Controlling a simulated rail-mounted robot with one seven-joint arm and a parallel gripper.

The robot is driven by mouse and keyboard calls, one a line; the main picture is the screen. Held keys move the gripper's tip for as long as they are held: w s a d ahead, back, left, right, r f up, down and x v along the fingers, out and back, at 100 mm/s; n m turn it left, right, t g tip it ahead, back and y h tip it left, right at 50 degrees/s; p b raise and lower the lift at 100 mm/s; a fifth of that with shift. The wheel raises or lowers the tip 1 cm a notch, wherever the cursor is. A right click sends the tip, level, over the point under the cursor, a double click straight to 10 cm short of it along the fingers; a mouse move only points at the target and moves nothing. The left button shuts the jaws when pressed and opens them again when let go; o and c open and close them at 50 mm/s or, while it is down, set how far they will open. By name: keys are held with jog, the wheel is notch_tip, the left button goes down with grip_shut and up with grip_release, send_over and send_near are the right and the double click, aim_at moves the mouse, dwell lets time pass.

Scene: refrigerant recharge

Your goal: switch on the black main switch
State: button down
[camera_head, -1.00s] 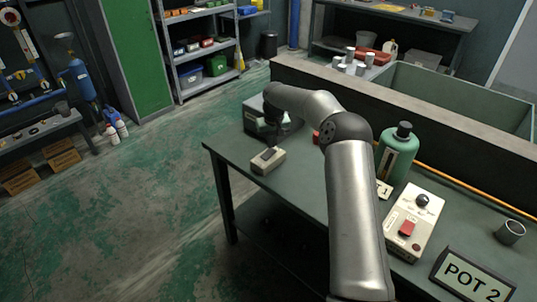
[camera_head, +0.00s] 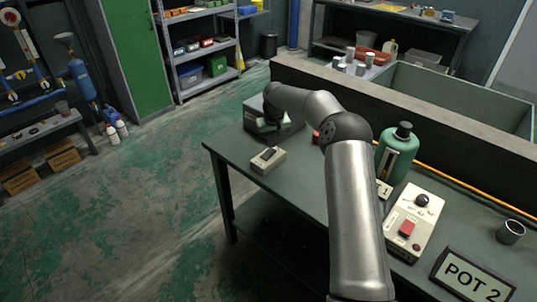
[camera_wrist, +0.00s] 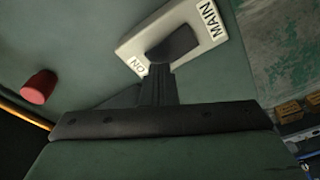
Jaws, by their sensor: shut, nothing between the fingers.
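The main switch is a cream box (camera_head: 260,166) with a black rocker (camera_head: 269,154), standing near the left corner of the green table. In the wrist view the black rocker (camera_wrist: 174,44) sits between the labels ON and MAIN on the box (camera_wrist: 200,14). My gripper (camera_wrist: 158,72) is shut and empty, its fingertips just below the rocker in the picture. I cannot tell which way the rocker is tilted.
A dark box (camera_head: 258,124) stands behind the switch. A red knob-like thing (camera_wrist: 38,87) is at left in the wrist view. A green bottle (camera_head: 397,155), a control box with a red switch (camera_head: 416,222) and a POT 2 sign (camera_head: 472,277) stand to the right.

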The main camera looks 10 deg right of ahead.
aim_at(272, 151)
jog(key=shift+f+b, duration=0.5)
jog(key=shift+f, duration=0.45)
jog(key=shift+r, duration=0.2)
jog(key=shift+r+p, duration=2.2)
jog(key=shift+r, duration=1.2)
